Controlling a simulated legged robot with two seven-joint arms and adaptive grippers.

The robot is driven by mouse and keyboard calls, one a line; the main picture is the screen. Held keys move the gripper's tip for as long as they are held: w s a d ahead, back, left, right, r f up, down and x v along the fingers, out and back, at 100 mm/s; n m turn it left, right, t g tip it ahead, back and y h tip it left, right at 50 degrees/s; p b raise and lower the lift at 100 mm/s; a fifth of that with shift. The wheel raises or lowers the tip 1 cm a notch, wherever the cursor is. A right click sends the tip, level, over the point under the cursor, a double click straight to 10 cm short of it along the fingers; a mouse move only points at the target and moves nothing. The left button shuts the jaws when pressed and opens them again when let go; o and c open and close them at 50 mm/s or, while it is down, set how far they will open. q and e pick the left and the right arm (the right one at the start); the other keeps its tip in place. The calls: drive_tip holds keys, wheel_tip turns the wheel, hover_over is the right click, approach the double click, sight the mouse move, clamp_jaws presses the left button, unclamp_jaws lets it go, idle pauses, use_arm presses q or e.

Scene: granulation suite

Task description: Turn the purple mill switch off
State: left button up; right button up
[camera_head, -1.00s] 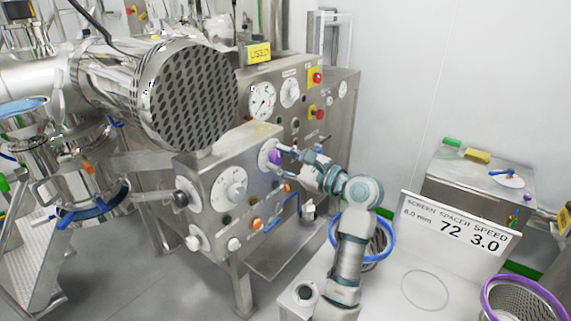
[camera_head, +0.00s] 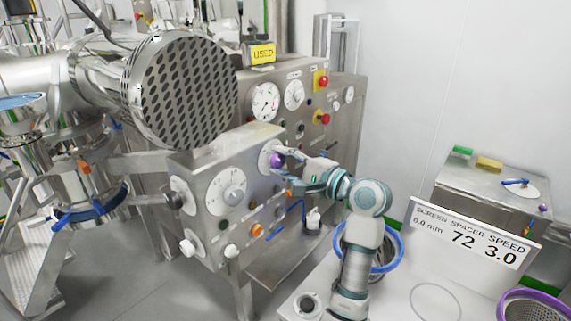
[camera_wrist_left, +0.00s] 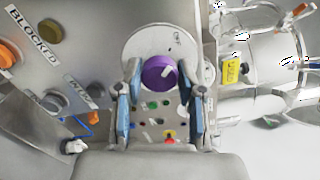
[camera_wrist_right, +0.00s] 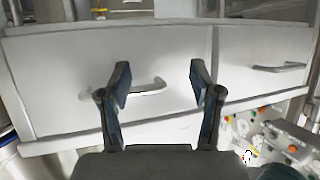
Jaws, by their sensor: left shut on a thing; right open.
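The purple mill switch (camera_head: 277,160) is a round knob on a white dial plate at the upper right of the steel control box's front. My left gripper (camera_head: 286,166) is at it, one finger on either side. In the left wrist view the purple switch (camera_wrist_left: 160,73) sits between the blue-padded fingertips of my left gripper (camera_wrist_left: 160,68), with a pale mark on its face. The jaws are shut on it. The dial's lettering is too small to read. My right gripper (camera_wrist_right: 160,78) is open and empty in the right wrist view, in front of a white drawer.
A larger white dial (camera_head: 228,190) and an orange button (camera_head: 257,230) share the box front. A perforated steel cylinder (camera_head: 180,90) hangs close above the box. A sign (camera_head: 470,235) stands on the right bench. The drawer's handle (camera_wrist_right: 150,88) lies behind my right fingers.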

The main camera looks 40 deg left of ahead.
idle(0.4)
use_arm(q)
drive_tip(key=o, duration=0.9)
drive_tip(key=shift+c, duration=0.2)
drive_tip(key=shift+o, duration=1.4)
drive_tip(key=shift+w+a+f, duration=0.1)
drive_tip(key=shift+f, duration=0.05)
drive_tip(key=d, duration=1.2)
drive_tip(key=shift+s, duration=0.4)
